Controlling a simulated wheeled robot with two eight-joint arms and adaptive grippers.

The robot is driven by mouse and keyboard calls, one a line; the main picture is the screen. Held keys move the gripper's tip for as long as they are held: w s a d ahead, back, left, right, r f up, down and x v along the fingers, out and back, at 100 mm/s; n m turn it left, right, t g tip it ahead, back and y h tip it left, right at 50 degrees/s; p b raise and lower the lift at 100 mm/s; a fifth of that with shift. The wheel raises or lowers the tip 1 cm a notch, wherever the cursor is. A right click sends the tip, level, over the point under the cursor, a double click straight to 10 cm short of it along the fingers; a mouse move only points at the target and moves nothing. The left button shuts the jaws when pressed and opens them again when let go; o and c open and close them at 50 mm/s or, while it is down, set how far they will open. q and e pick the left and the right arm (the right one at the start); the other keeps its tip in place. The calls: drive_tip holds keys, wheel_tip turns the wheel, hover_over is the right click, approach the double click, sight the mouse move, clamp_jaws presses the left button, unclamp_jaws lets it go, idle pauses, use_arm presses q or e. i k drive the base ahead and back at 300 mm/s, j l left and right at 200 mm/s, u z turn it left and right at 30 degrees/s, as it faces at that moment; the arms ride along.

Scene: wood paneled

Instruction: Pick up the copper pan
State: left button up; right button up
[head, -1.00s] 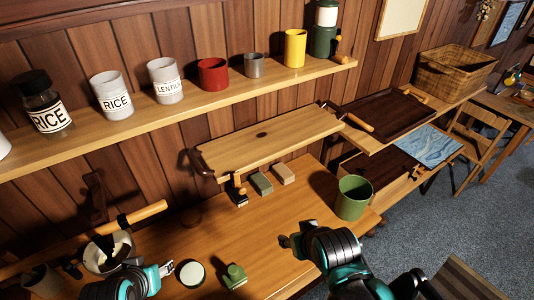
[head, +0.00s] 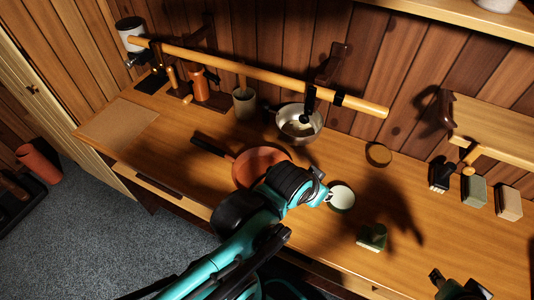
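The copper pan (head: 254,166) lies on the wooden counter, with its dark handle (head: 211,148) pointing to the upper left. My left arm covers part of the pan's right side. My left gripper (head: 326,194) is to the right of the pan, beside a round green container with a white top (head: 341,197). The fingers are small and partly hidden, so I cannot tell whether they are open. My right gripper (head: 455,287) shows only in part at the bottom right, far from the pan, and its opening is unclear.
A wooden rail (head: 260,73) runs above the back of the counter (head: 180,165). A metal pot (head: 299,123) and a grey-green cup (head: 244,104) stand behind the pan. A green block-like item (head: 372,238) lies to the right. The counter left of the handle is clear.

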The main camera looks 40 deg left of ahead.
sight(253, 162)
drive_tip(key=k+l+u, duration=0.1)
drive_tip(key=u, duration=1.4)
drive_tip(key=i+u, duration=0.2)
drive_tip(key=k+l, duration=0.05)
drive_tip(key=k, duration=0.05)
